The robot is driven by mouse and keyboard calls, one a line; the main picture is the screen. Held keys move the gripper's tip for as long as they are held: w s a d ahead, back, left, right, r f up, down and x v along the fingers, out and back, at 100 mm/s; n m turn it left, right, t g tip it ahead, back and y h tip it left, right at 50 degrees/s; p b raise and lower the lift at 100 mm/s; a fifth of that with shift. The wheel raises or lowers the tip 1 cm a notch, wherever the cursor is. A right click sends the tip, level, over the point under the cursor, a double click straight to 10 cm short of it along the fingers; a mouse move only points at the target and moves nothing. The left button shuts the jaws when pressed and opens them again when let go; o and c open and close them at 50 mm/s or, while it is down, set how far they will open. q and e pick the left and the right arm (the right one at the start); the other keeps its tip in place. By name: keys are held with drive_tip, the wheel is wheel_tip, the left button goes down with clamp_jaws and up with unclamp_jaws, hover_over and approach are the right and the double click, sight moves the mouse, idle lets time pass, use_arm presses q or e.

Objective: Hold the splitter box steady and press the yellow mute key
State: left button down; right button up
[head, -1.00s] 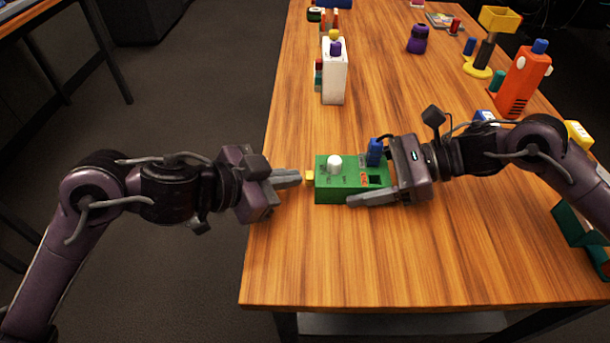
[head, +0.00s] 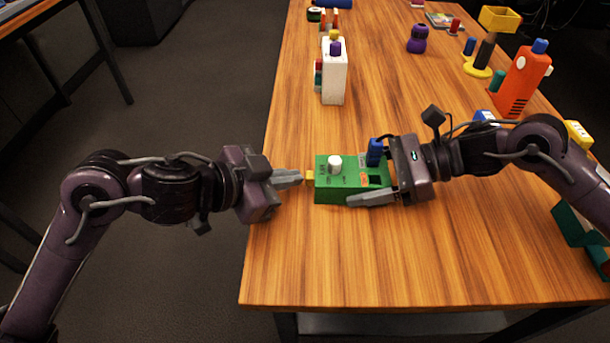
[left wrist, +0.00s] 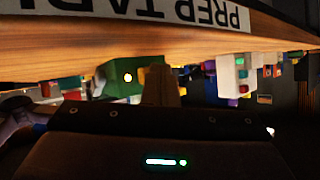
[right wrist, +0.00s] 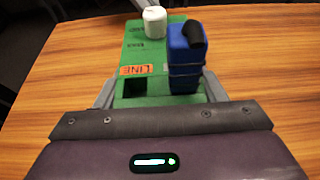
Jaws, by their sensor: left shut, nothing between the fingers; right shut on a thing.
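The green splitter box (head: 345,191) lies on the wooden table near its left edge. It carries a white knob (head: 335,163), a blue plug (head: 375,152) and an orange LINE label. The yellow mute key (head: 310,178) sticks out of its left side. My right gripper (head: 378,180) is shut on the box from the right, with a finger on each side; these fingers also show in the right wrist view (right wrist: 160,92). My left gripper (head: 301,178) is shut and empty, with its fingertips at the yellow key; whether they touch it I cannot tell.
A white box (head: 334,78) stands farther back on the table (head: 300,260). An orange device (head: 522,82), a purple bottle (head: 418,39) and a yellow-topped stand (head: 480,55) are at the back right. The table in front of the splitter box is clear.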

use_arm(q)
drive_tip(key=shift+a, duration=0.65)
drive_tip(key=shift+a, duration=0.1)
drive_tip(key=a, duration=0.4)
drive_tip(key=shift+a, duration=0.4)
idle(0.5)
drive_tip(key=s+a+r, duration=0.4)
drive_tip(key=a+r, duration=0.1)
drive_tip(key=r, duration=0.1)
drive_tip(key=shift+s+a+r, duration=0.2)
drive_tip(key=shift+a+r, duration=0.1)
drive_tip(key=shift+r, duration=0.1)
idle(0.4)
